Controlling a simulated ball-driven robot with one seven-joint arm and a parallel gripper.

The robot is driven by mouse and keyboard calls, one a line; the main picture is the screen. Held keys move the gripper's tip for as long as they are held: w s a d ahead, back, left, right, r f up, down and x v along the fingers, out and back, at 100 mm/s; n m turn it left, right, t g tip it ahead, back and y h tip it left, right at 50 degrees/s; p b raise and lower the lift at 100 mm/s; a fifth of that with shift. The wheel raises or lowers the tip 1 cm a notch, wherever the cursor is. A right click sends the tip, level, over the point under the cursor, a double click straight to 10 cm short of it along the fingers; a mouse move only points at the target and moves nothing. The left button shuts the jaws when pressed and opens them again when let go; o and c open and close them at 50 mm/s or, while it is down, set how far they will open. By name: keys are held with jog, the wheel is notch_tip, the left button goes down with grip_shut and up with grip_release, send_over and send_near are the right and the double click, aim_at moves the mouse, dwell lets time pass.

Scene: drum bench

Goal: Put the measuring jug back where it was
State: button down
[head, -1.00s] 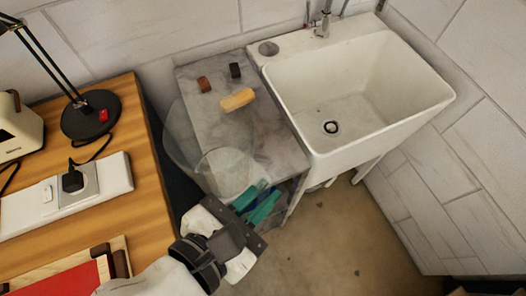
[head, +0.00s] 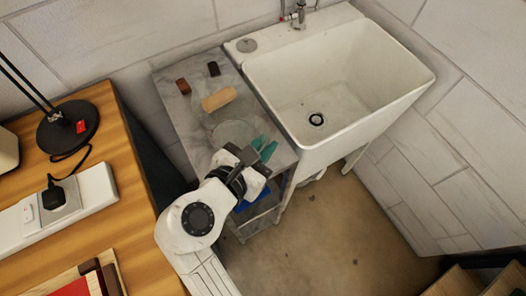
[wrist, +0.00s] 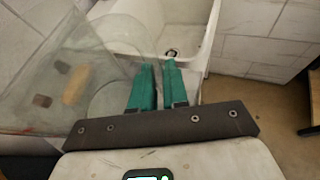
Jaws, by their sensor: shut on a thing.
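The measuring jug (head: 232,134) is clear and hard to make out. In the head view its faint round outline shows over the front of the grey marble bench top (head: 185,112). My gripper (head: 264,148), with teal fingers, is at the jug's right side and is shut on it. In the wrist view the fingers (wrist: 157,88) are close together, and the jug's clear wall (wrist: 110,98) shows just left of them. I cannot tell whether the jug's base touches the bench top.
A tan block (head: 218,99), a brown block (head: 183,87) and a dark block (head: 213,69) lie on the bench top. A white sink (head: 330,85) stands to the right. A wooden desk (head: 105,210) with a lamp (head: 68,128) and a power strip (head: 85,195) is on the left.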

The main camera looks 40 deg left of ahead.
jog(key=shift+f, duration=1.35)
jog(key=c, duration=1.1)
grip_release()
jog(key=shift+s+f, duration=0.1)
jog(key=v, duration=1.2)
